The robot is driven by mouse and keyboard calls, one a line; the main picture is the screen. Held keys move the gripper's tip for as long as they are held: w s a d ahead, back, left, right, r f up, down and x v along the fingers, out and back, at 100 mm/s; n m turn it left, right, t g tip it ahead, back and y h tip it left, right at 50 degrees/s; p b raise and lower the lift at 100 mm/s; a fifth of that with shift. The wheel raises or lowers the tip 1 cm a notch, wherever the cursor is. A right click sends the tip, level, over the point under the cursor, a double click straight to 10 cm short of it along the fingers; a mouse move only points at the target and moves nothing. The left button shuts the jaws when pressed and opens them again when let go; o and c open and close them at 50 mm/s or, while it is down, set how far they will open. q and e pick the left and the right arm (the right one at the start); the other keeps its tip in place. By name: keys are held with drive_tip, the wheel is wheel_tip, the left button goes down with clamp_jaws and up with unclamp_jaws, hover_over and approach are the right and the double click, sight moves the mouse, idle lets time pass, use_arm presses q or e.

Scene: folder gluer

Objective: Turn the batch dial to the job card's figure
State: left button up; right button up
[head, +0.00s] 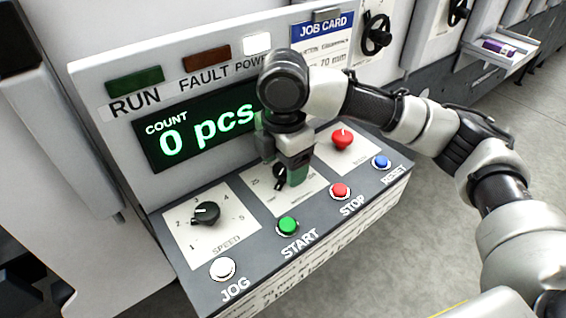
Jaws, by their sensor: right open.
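The batch dial (279,178) is a small black knob on a white scale plate in the middle of the sloping control panel. My right gripper (283,169) is open over it, pointing down, with its green-padded fingers around or just above the knob. The fingers hide much of the dial and its scale; a "25" mark shows at left, and I cannot tell where the pointer stands or whether the fingers touch it. The job card (322,44) hangs above the display with a blue header; my right arm covers its lower part, and no batch figure is readable. My left gripper is out of view.
The green display (200,128) reads "COUNT 0 pcs". The speed dial (206,213) points near 2. A red knob (342,138) is at right. Along the front edge sit jog (222,269), start (287,225), stop (340,191) and reset (381,162) buttons, close below the gripper.

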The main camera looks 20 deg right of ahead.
drive_tip(key=shift+f, duration=0.3)
